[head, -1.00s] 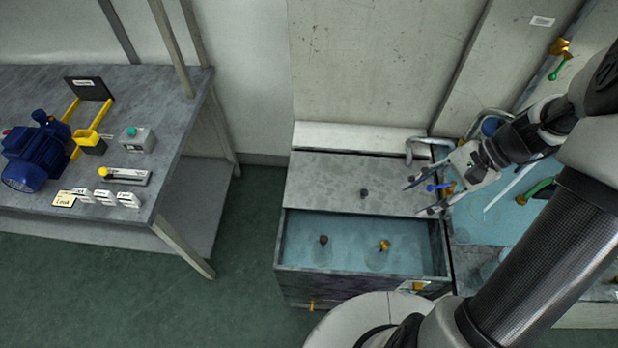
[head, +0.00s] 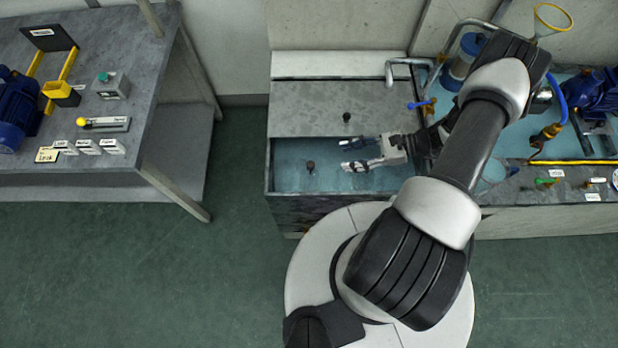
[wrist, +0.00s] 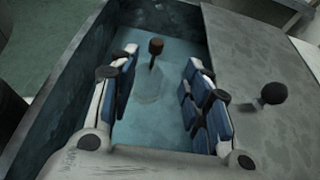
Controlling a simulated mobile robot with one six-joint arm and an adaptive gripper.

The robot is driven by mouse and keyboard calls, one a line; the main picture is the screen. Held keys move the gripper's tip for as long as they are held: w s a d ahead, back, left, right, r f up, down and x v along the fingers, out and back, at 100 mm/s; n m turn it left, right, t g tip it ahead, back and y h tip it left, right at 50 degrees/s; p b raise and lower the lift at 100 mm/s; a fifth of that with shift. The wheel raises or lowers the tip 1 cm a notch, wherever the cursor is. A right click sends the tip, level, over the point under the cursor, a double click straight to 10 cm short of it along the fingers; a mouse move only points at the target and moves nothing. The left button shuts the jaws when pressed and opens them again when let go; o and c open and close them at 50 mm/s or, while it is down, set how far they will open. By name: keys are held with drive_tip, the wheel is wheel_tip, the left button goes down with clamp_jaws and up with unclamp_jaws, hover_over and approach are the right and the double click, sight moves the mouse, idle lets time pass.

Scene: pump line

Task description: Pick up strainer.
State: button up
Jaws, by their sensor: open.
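A dark brown knob on a stem (head: 310,167) stands in the water of the open tank (head: 285,190). In the wrist view, the knob (wrist: 156,47) has a faint pale round shape below it. I cannot tell for sure that this is the strainer. My gripper (head: 345,155) is open and empty over the tank, to the right of the knob and pointing left. In the wrist view, my gripper (wrist: 162,65) has the knob showing between and beyond its two fingertips, apart from both. The tank spot where a brass-topped piece stood earlier is hidden by my gripper.
A grey cover (head: 300,120) with a black knob (head: 346,117) closes the tank's back part. A pipe (head: 400,62), blue-handled valve (head: 420,104), funnel (head: 552,20) and blue pump (head: 595,92) stand right. A workbench (head: 120,55) stands left, with bare floor between.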

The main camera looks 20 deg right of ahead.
sight(314, 164)
drive_tip(key=shift+s+b+x, duration=0.15)
drive_tip(key=shift+b+x, duration=0.35)
drive_tip(key=shift+x, duration=2.7)
drive_tip(key=shift+s+b+x, duration=0.1)
drive_tip(key=shift+b+x, duration=0.4)
drive_tip(key=shift+x, duration=2.7)
clamp_jaws()
